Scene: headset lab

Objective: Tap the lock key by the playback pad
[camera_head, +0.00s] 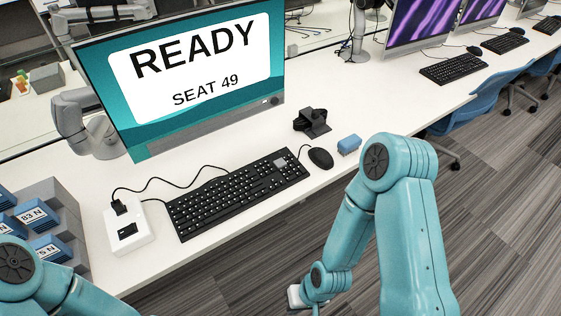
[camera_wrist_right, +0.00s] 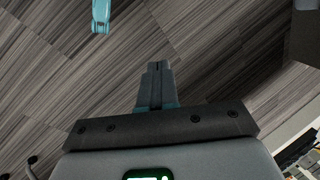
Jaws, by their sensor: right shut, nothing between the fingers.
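A black keyboard (camera_head: 235,195) lies on the white desk below a monitor reading "READY SEAT 49". A small grey pad (camera_head: 281,162) shows at the keyboard's far right corner. The lock key is too small to tell apart from the other keys. My right gripper (camera_wrist_right: 156,68) is shut and empty in the right wrist view, over the grey striped floor. In the head view my right arm hangs in front of the desk edge, its wrist low and away from the keyboard. Only part of my left arm shows at the lower left; its gripper is out of view.
A black mouse (camera_head: 320,158), a blue block (camera_head: 349,144) and a dark stand (camera_head: 312,122) are right of the keyboard. A white box (camera_head: 128,228) with a black plug and cable is left of it. A grey rack (camera_head: 62,205) holds blue labelled items.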

